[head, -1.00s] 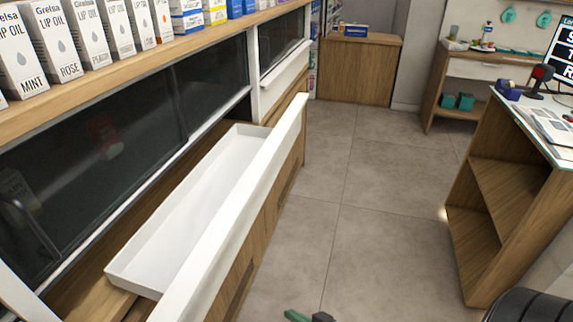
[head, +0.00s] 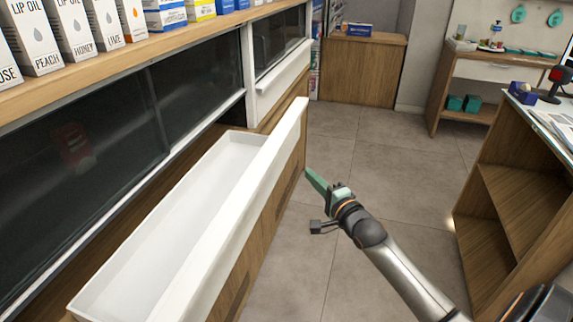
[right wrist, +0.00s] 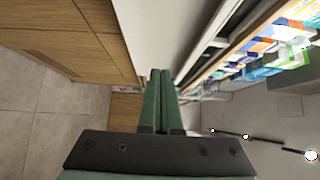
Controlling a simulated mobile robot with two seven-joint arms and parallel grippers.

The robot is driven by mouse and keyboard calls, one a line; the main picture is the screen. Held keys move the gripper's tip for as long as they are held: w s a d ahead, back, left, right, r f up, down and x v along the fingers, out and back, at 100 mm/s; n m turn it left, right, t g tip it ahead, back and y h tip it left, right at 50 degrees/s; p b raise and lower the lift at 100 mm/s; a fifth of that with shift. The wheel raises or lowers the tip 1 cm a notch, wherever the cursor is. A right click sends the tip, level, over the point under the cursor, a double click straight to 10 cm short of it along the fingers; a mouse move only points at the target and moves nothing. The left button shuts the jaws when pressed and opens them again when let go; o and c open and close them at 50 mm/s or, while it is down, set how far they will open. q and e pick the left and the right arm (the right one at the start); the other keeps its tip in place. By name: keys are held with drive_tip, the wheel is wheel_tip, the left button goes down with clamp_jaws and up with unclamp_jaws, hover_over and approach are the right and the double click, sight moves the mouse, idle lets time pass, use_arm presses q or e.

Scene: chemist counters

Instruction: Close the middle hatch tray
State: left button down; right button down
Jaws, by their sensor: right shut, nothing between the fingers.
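The middle hatch tray (head: 190,205) is a long white tray pulled out from the wooden counter on the left in the head view. It is empty, and its white front panel (head: 262,178) faces the aisle. My right gripper (head: 311,175) is shut and empty, with green fingers. It appears just to the right of the far end of the front panel; I cannot tell whether it touches. In the right wrist view the shut fingers (right wrist: 158,95) point along the counter, close to a white panel (right wrist: 180,35). My left gripper is in neither view.
Dark sliding glass (head: 90,150) and a shelf of boxes (head: 70,35) stand behind the tray. A second white front (head: 283,68) farther along sits against the counter. A wooden shelf unit (head: 510,190) is at right. The tiled floor (head: 350,150) between is clear.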

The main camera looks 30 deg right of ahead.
sight(227, 172)
drive_tip(key=w+a, duration=0.2)
drive_tip(key=w, duration=0.7)
